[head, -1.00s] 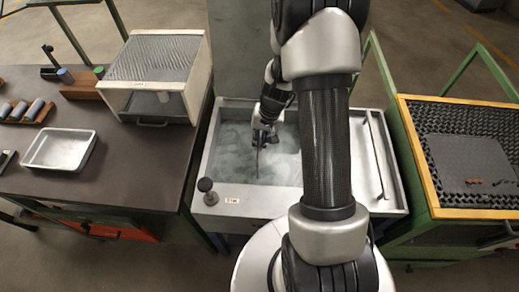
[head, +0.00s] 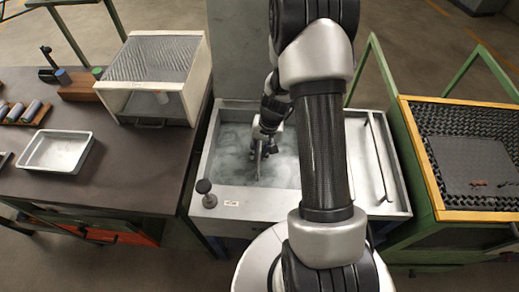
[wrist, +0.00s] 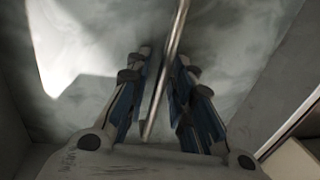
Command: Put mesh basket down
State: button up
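My gripper (head: 262,145) is low over the quench tank (head: 203,168), near its left-middle part. In the wrist view my gripper (wrist: 166,62) has its fingers close together, one on each side of a thin metal rod (wrist: 170,50). The rod looks like the handle of the mesh basket and runs between the blue pads, tilted. In the head view the rod reaches down to the cloudy liquid. The basket's mesh is not visible; the murky liquid and the gripper hide what is below.
A dark table at the left carries a white tray (head: 57,151), a mesh-topped box (head: 153,75) and several small cylinders. A long tool (head: 378,158) lies along the tank's right rim. A knob (head: 204,187) stands on its front-left corner. A yellow-edged table (head: 480,215) is at the right.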

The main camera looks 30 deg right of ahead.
jog(key=shift+o, duration=0.4)
notch_tip(320, 180, up, 12)
jog(key=s+d+p, duration=0.1)
jog(key=d+p, duration=0.1)
jog(key=p, duration=0.3)
jog(key=s+a+r+n+t, duration=0.15)
jog(key=a+r, duration=0.25)
jog(key=r, duration=0.4)
jog(key=s+a+r+n, duration=0.25)
jog(key=a+r, duration=0.25)
jog(key=r, duration=0.3)
jog(key=s+a+r+n+t+h, duration=0.1)
jog(key=s+a+r, duration=0.1)
jog(key=s+r, duration=0.2)
jog(key=s+a+r+n+t, duration=0.1)
jog(key=s+a+r, duration=0.2)
jog(key=s, duration=0.8)
notch_tip(320, 180, up, 2)
jog(key=shift+a+n+h, duration=0.25)
jog(key=shift+n+h, duration=0.15)
